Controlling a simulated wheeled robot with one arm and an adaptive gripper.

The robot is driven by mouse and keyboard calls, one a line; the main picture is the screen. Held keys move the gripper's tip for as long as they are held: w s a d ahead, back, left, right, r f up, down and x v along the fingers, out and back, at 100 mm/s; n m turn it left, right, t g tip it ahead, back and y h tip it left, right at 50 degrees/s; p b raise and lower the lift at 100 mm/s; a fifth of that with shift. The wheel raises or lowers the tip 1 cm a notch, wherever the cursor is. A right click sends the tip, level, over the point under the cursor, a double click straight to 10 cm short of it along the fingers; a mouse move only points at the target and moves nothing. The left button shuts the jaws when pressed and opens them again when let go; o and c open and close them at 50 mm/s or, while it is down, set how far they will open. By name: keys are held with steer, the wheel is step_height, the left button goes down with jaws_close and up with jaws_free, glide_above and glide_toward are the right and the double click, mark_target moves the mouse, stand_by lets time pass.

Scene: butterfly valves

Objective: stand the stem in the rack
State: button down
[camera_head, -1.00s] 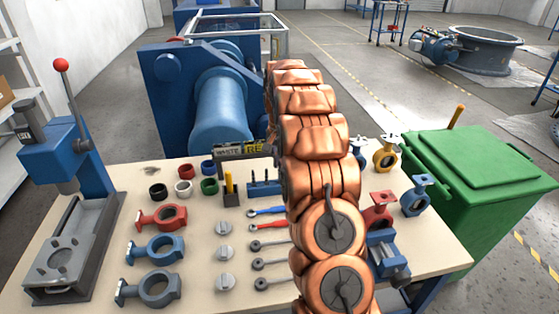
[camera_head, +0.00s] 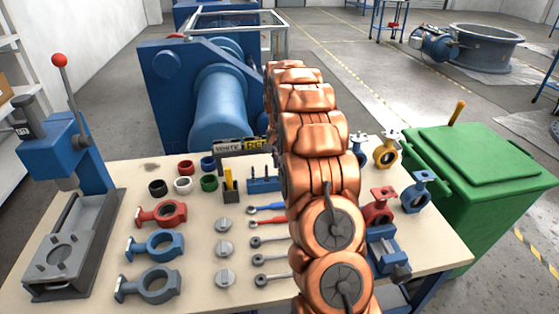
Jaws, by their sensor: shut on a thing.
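The small blue rack (camera_head: 264,185) stands on the bench left of my copper-coloured arm; a few short upright parts show on it, too small to tell apart. My gripper is hidden behind my arm, so neither its jaws nor anything in them shows. I cannot make out the stem for certain.
Left of the rack are a yellow-and-black holder (camera_head: 230,187), rings and valve bodies (camera_head: 160,213). A press (camera_head: 65,200) stands at the left. A blue vise (camera_head: 386,248) and more valve bodies are right of my arm. A green bin (camera_head: 480,175) stands beyond.

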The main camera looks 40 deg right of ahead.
steer(key=shift+f, duration=0.15)
steer(key=c, duration=1.2)
jaws_free()
steer(key=shift+r+p, duration=0.6)
steer(key=shift+r, duration=2.9)
